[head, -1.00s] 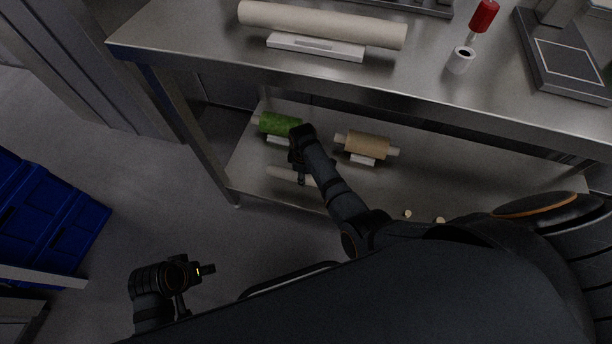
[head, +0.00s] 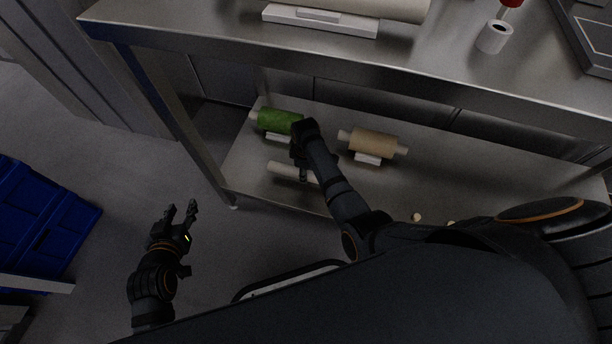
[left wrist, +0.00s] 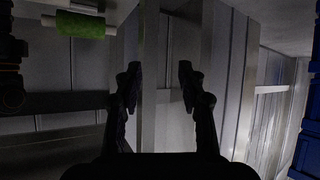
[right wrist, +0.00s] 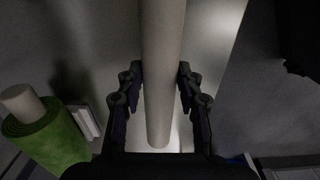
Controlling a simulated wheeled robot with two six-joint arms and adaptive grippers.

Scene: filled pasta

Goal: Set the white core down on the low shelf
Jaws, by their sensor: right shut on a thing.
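The white core (head: 284,170) is a plain pale tube. It lies level at or just above the low shelf (head: 243,172), near its front left; I cannot tell if it touches. In the right wrist view the core (right wrist: 160,75) runs between the fingers of my right gripper (right wrist: 158,92), which is shut on it. In the head view my right gripper (head: 302,170) partly hides the core's right end. My left gripper (head: 181,212) is open and empty over the floor, left of the shelf; its spread fingers also show in the left wrist view (left wrist: 158,88).
A green roll (head: 279,121) sits on a white block behind the core, close to my right gripper. A tan roll (head: 373,142) on another white block (head: 367,159) is to the right. The steel worktop (head: 180,27) overhangs the shelf. Blue crates (head: 40,225) stand at the left.

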